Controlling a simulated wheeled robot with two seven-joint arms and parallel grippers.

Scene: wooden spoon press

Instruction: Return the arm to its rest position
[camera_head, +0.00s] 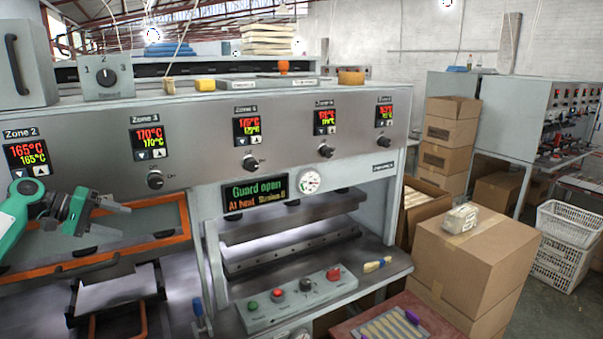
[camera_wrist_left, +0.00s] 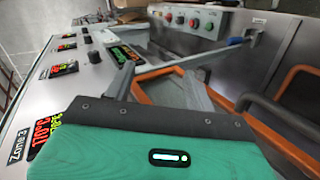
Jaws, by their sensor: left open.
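My left arm, green and grey, comes in from the left in the head view. Its left gripper (camera_head: 117,206) is in front of the press, over the orange-edged guard frame (camera_head: 185,217). In the left wrist view the left gripper (camera_wrist_left: 158,78) has its two grey fingers apart, with nothing between them. The guard frame (camera_wrist_left: 155,73) shows behind the fingers; I cannot tell whether they touch it. The press display (camera_head: 255,193) reads "Guard open" and "At heat". My right gripper is in neither view.
A control box with coloured buttons (camera_head: 297,297) stands on the press's front ledge, with a wooden-handled brush (camera_head: 377,264) beside it. A red-topped tray table (camera_head: 365,325) holds several spoons. Cardboard boxes (camera_head: 470,262) and white baskets (camera_head: 562,257) stand at the right.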

